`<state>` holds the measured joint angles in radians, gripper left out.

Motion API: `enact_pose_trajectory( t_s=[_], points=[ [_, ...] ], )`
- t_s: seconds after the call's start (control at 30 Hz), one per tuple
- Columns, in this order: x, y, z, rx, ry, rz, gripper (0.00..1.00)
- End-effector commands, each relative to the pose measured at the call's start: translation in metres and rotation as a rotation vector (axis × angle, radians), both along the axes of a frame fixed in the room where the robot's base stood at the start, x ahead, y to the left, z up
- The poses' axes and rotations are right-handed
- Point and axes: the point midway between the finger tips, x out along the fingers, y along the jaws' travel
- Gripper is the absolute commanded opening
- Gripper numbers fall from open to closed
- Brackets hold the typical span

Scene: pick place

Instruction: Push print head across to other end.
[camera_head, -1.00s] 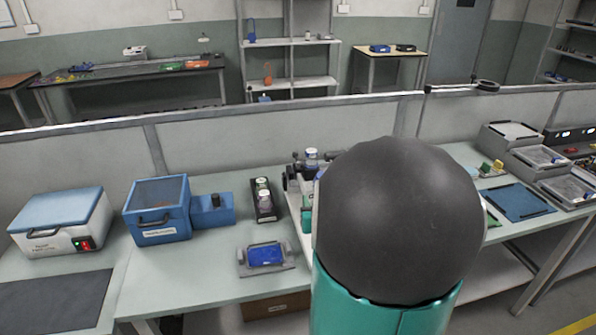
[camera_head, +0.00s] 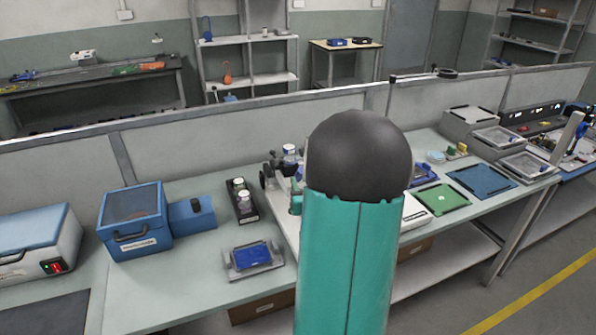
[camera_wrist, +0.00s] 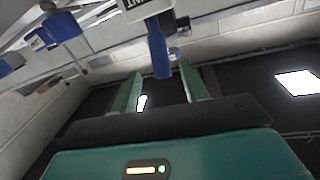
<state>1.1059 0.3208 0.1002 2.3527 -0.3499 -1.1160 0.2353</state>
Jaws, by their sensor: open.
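In the wrist view, my gripper (camera_wrist: 162,69) is open, with its two green fingers apart and pointing up the picture. A blue upright part (camera_wrist: 158,48), perhaps the print head, hangs from a white labelled block (camera_wrist: 146,7). Its lower end shows between the fingertips; I cannot tell if they touch. More blue parts (camera_wrist: 61,26) sit along a pale rail at upper left. In the head view, my arm covers the middle of a bench machine (camera_head: 285,222) with a white base. Its grey and blue parts show at either side; my fingers are hidden there.
A blue box (camera_head: 135,225), a black vial rack (camera_head: 242,201) and a grey holder with a blue plate (camera_head: 253,257) stand left of the machine. Green (camera_head: 441,199) and blue (camera_head: 482,181) mats lie to the right. A low partition (camera_head: 230,145) runs behind the bench.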

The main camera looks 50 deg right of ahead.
Motion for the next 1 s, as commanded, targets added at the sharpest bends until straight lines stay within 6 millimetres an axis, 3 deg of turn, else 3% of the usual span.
enact_pose_trajectory(
  t_s=[0.33,0.73,0.97,1.0],
  points=[
    [0.049,-0.038,0.0,0.001,-0.001,0.0,0.45],
    [0.058,-0.043,0.0,0.001,-0.001,-0.001,0.45],
    [0.057,-0.043,0.0,0.001,-0.001,-0.001,0.02],
    [0.057,-0.044,0.0,0.001,-0.001,-0.001,0.0]
  ],
)
